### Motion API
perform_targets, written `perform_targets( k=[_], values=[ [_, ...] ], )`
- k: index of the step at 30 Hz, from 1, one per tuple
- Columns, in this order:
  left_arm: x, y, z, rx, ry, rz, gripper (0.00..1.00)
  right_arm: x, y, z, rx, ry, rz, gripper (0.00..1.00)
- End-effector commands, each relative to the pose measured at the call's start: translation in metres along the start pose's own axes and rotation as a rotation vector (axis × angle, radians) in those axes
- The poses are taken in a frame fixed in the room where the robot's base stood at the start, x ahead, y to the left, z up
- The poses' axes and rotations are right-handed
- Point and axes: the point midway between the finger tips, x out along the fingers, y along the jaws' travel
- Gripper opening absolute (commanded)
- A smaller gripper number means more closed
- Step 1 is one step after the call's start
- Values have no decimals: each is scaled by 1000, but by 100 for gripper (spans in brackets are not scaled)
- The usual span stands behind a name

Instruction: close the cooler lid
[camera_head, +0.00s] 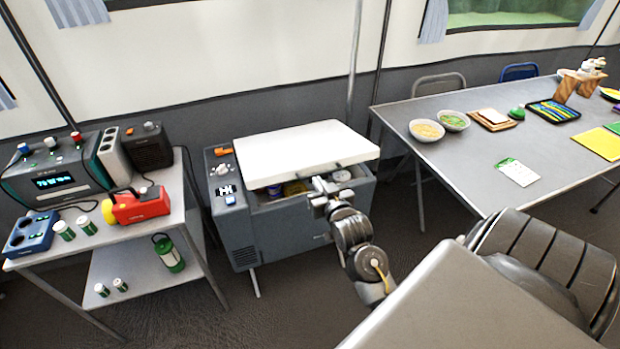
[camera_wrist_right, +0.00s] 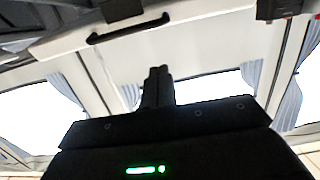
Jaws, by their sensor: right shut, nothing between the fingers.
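The grey cooler (camera_head: 275,228) stands on legs in the middle of the head view. Its white lid (camera_head: 300,145) is partly open, with a gap at the front where items inside the cooler show. My right gripper (camera_head: 322,188) is at the front of the cooler, close to the lid's front edge; I cannot tell whether it touches. Its fingers (camera_wrist_right: 157,84) are shut and empty in the wrist view. A pale panel with a dark handle (camera_wrist_right: 128,28), likely the lid's edge, shows above them. My left gripper is not in view.
A side table (camera_head: 190,215) with a radio (camera_head: 60,175), a red torch (camera_head: 140,205) and small cans stands left of the cooler. A grey table (camera_head: 460,165) with bowls and boards is at the right. Floor between them is clear.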

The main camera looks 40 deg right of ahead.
Motion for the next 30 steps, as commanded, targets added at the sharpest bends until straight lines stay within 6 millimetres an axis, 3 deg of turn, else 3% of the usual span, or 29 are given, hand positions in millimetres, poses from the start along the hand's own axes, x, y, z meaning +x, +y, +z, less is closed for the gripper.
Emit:
perform_targets(
  k=[3,11,25,30],
  values=[
    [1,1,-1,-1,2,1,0,-3,4,-12,4,26,9,0],
    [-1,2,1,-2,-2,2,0,9,4,-15,4,28,9,0],
    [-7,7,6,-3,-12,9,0,100,4,-17,4,27,8,0],
    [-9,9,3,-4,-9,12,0,89,4,9,4,24,8,0]
  ],
)
